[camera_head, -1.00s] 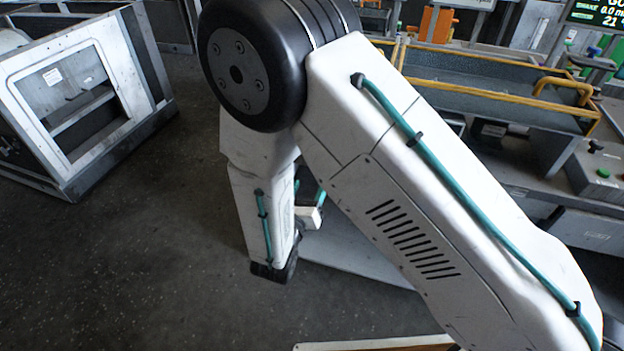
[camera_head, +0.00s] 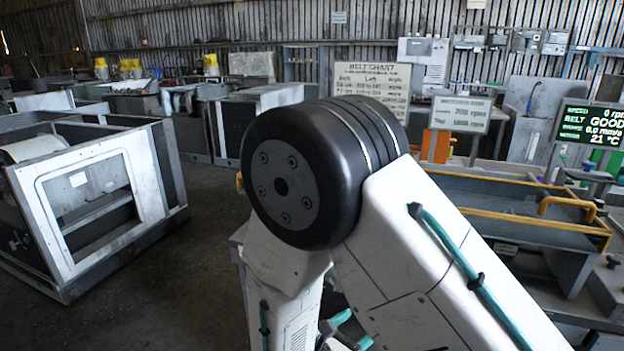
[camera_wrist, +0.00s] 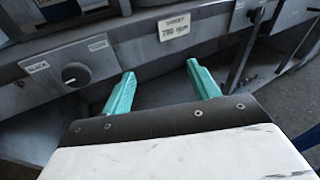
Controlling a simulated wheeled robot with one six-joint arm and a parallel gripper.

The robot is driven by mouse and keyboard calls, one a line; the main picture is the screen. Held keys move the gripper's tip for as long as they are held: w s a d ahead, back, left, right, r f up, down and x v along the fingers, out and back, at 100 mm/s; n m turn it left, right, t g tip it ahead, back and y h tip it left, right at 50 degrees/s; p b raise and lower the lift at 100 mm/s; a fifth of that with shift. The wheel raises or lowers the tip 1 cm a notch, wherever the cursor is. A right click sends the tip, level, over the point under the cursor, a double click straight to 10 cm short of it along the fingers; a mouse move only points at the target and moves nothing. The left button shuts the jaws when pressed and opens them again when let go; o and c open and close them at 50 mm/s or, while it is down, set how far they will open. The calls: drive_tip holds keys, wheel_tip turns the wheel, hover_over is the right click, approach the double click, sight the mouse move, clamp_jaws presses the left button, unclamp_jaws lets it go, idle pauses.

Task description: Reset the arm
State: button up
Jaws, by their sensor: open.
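My gripper (camera_wrist: 163,90) shows in the wrist view with its two teal fingers spread apart. Nothing is between them. Beyond the fingers is a grey metal panel (camera_wrist: 150,55) with a black knob (camera_wrist: 75,74) at the left and a label reading "780 rpm" (camera_wrist: 177,25) near the top middle. The fingers look apart from the panel, but the distance is hard to tell. In the head view my bent arm fills the middle and lower right, and my gripper is not clearly visible there.
A grey housing frame (camera_head: 150,180) stands on the floor at the left. Dark floor (camera_head: 185,285) between is clear.

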drive_tip(key=s+d+r+m+g+y, duration=0.5)
drive_tip(key=s+d+r+m, duration=0.3)
drive_tip(key=s+r+m, duration=0.3)
drive_tip(key=s+d+r+m+g+y, duration=0.5)
drive_tip(key=s+d+r+m+y, duration=0.2)
drive_tip(key=r+m, duration=0.7)
drive_tip(key=s+d+m, duration=0.2)
drive_tip(key=s+m, duration=0.1)
drive_tip(key=s, duration=0.1)
drive_tip(key=shift+s+d, duration=0.1)
drive_tip(key=shift+d, duration=0.05)
